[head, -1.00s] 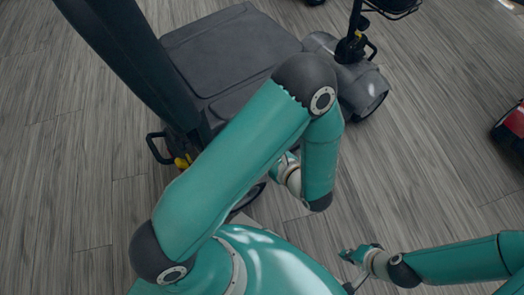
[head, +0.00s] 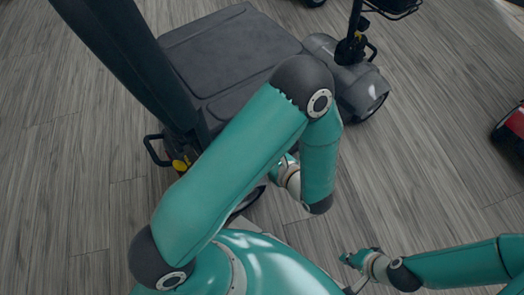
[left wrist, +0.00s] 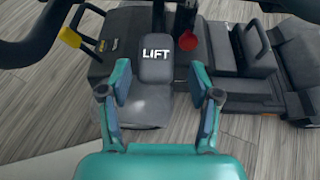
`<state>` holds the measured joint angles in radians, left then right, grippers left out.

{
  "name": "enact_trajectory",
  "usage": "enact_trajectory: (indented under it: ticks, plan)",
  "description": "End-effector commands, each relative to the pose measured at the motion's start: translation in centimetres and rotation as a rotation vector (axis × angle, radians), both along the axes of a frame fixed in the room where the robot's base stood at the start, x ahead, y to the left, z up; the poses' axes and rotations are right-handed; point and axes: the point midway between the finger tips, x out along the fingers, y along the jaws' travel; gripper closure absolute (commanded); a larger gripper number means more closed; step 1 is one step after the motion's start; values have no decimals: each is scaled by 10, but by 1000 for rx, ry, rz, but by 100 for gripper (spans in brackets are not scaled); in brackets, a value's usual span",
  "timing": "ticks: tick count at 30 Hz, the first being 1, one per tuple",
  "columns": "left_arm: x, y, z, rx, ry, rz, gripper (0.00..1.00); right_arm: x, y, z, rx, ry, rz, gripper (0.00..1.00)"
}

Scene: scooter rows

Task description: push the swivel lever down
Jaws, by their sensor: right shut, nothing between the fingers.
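The dark scooter (head: 235,60) stands at the upper middle of the head view. A yellow-tipped lever (left wrist: 70,37) shows at the upper left of the left wrist view; the yellow part also shows low on the scooter in the head view (head: 180,164). I cannot read a swivel label on it. My left gripper (left wrist: 160,82) is open and empty, its fingers over a grey pad (left wrist: 155,70) marked LIFT, with the lever to the left and apart. My arm hides this gripper in the head view. My right gripper (head: 346,258) is shut and empty, low and apart from the scooter.
A red knob (left wrist: 188,41) stands right of the LIFT pad. A black handle loop (head: 155,150) sticks out beside the yellow part. A red vehicle (head: 511,130) is at the right edge. Wood-plank floor (head: 435,130) is clear between it and the scooter.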

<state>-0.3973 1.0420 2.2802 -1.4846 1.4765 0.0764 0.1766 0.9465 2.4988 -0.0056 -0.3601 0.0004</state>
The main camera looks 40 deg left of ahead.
Motion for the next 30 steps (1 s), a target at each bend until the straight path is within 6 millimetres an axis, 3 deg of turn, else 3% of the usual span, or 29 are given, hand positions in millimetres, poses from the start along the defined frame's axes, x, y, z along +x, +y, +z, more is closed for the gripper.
enact_trajectory:
  ticks: [8,21,30]
  plan:
    - [-2,-5,3,3,0,-2,38,0,0,1,0,0,0,100]
    - [-19,-59,26,1,-1,-2,38,0,0,1,0,0,0,100]
    - [-23,-65,29,1,2,1,38,0,0,1,0,0,0,100]
